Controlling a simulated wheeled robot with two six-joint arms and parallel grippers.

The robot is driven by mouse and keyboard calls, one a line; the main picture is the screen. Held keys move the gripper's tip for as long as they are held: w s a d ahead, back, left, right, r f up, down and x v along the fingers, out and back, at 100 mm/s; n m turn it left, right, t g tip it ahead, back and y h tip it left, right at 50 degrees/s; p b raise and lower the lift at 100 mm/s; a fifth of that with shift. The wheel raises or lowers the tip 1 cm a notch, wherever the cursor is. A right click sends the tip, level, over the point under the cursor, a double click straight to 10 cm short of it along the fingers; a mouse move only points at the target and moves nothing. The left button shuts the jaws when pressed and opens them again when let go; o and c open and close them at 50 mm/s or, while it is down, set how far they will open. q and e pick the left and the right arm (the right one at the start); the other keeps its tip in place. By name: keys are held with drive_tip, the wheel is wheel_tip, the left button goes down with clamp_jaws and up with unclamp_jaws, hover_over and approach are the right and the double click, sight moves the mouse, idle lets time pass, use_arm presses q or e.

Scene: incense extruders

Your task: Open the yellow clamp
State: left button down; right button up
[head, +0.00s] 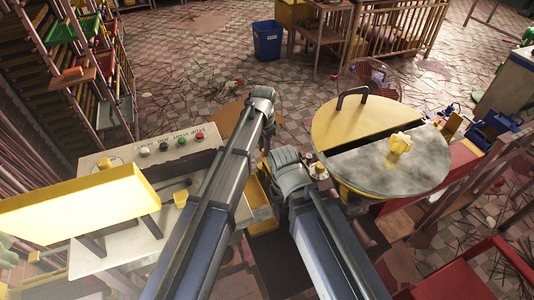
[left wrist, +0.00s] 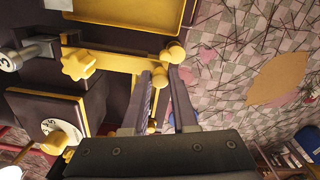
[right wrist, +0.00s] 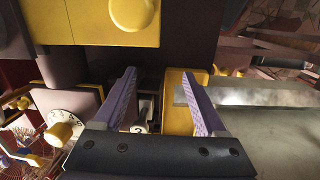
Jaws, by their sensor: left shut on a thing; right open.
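In the left wrist view a yellow bar with round ends (left wrist: 110,60), which looks like the yellow clamp, runs along a dark machine body. My left gripper (left wrist: 163,74) is shut at its round-ended part; the exact contact is partly hidden between the fingers. A yellow star knob (left wrist: 78,65) sits left of the fingers. My right gripper (right wrist: 159,76) is open in the right wrist view, with a yellow block (right wrist: 178,108) near its right finger. I cannot tell whether they touch. In the head view both gripper tips are hidden behind my arms.
A round yellow and grey lid (head: 365,120) stands right of my arms. A panel with buttons (head: 150,160) and a large yellow tray (head: 80,205) are on the left. A numbered dial (right wrist: 65,130) is left of my right gripper. A blue bin (head: 267,40) stands behind on open floor.

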use_arm(q)
drive_tip(key=c, duration=0.7)
unclamp_jaws()
drive_tip(key=shift+r, duration=0.1)
wheel_tip(320, 180, up, 8)
drive_tip(key=p, duration=0.8)
drive_tip(key=shift+f, duration=0.2)
